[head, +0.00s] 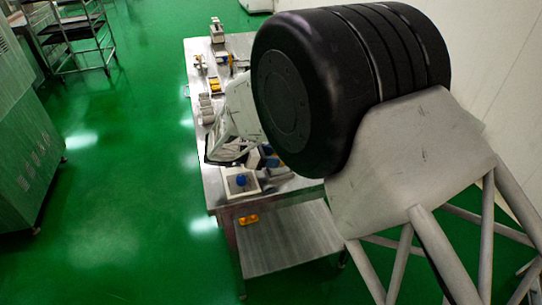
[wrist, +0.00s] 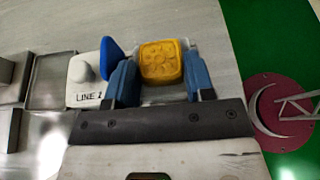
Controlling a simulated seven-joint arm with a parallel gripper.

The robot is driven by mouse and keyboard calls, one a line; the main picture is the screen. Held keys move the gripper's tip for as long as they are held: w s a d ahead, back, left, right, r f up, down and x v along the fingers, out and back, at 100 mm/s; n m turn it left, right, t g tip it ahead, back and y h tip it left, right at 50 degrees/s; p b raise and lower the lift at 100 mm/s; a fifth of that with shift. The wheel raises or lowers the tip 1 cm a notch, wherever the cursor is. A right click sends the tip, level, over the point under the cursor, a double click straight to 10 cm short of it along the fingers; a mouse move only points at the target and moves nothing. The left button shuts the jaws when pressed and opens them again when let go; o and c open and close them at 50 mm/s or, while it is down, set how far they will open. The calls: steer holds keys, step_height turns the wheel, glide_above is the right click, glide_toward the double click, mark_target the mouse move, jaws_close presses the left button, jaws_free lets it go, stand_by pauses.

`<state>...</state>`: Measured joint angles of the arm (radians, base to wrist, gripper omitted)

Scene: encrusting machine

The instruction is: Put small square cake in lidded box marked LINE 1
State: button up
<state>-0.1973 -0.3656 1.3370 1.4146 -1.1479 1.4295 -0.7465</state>
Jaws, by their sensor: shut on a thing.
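The small square cake (wrist: 161,60) is yellow with an embossed top. It sits between the two blue fingers of my gripper (wrist: 160,70) in the wrist view, and the gripper is shut on it. A white piece marked LINE 1 (wrist: 88,97) with a rounded pale knob lies just left of the gripper. A bright blue rounded part (wrist: 112,54) stands between it and the left finger; part of it is hidden. In the head view a white box with a blue knob (head: 240,182) is at the table's near corner. The cake cannot be made out there.
The metal table (head: 285,187) holds several small items along its left side, including yellow ones (head: 216,85). An orange item (head: 248,219) is lower down at the table's front. Metal trays (wrist: 52,82) lie left in the wrist view. Green floor is open to the left.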

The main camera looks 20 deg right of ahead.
steer(key=shift+f, duration=0.45)
